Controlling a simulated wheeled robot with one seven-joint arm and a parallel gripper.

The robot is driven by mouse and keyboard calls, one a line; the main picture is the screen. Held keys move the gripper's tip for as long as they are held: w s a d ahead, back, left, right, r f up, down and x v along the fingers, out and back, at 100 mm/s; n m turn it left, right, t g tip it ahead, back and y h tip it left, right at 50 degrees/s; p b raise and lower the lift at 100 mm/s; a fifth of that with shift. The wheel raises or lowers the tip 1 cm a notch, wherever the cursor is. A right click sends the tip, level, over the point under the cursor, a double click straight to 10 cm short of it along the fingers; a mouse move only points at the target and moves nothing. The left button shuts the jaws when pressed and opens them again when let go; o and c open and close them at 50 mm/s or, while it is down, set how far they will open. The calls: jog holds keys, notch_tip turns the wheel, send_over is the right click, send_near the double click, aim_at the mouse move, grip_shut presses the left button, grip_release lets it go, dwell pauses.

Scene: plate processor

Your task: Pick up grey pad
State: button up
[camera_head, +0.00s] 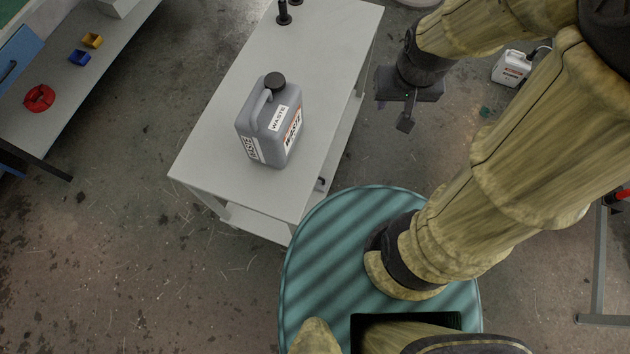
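I cannot make out a grey pad in this view. My gripper (406,122) hangs over the floor just right of the light grey table (215,165), pointing down. Its fingers look small and dark from here, and the gap between them cannot be made out. Nothing can be seen held in it.
A grey jug labelled WASTE (262,128) with a black cap stands upright on the table. Dark posts (284,14) stand at its far end. A white jug (511,68) is at upper right.

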notch_tip(320, 180, down, 50)
jog(key=w+a+m+b, duration=0.1)
jog(key=w+m+b, duration=0.1)
jog(key=b, duration=4.5)
jog(key=w+a+f+m+y+b, duration=0.1)
jog(key=w+a+f+m, duration=0.2)
jog(key=f+m, duration=0.4)
jog(key=w+a+f+m+y+b, duration=0.1)
jog(key=w+a+f+m, duration=0.2)
jog(key=f+m, duration=0.4)
jog(key=w+a+f+m+t+y+b, duration=0.1)
jog(key=w+a+f+m+b, duration=0.1)
jog(key=w+a+f+m, duration=0.2)
notch_tip(320, 180, down, 4)
jog(key=w+m, duration=0.1)
jog(key=m, duration=0.1)
jog(key=shift+r+m, duration=0.15)
jog(key=shift+m, duration=0.25)
jog(key=shift+w, duration=0.1)
jog(key=b+x, duration=0.6)
jog(key=x, duration=0.6)
jog(key=shift+w, duration=0.15)
jog(key=shift+a, duration=0.1)
